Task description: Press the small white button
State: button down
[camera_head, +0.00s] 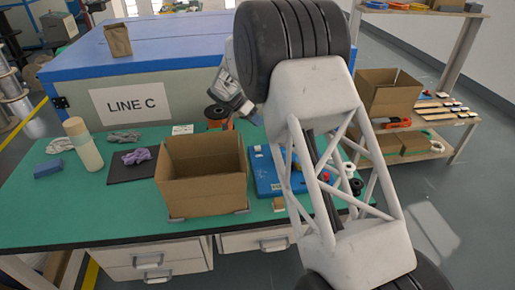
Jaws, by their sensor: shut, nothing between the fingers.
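A blue board (263,180) lies on the green bench, right of the open cardboard box. It carries a red round part (298,166) and small pale parts near its top left edge. One of these pale parts (258,149) could be the small white button, but it is too small to be sure. My gripper (246,108) is shut and empty, pointing down above the bench, behind the box and up from the board. My large white arm link hides the right part of the board.
The open cardboard box (190,197) stands left of the board. An orange and black spool (218,116) is behind it. A blue-topped case marked LINE C (130,103) stands behind the green bench (90,215).

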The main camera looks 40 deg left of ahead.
aim_at(257, 146)
jog(key=shift+f, duration=0.15)
jog(key=shift+f, duration=4.2)
jog(key=shift+f, duration=0.95)
dwell(0.4)
jog(key=shift+r, duration=0.9)
jog(key=shift+r, duration=0.1)
jog(key=shift+r, duration=2.4)
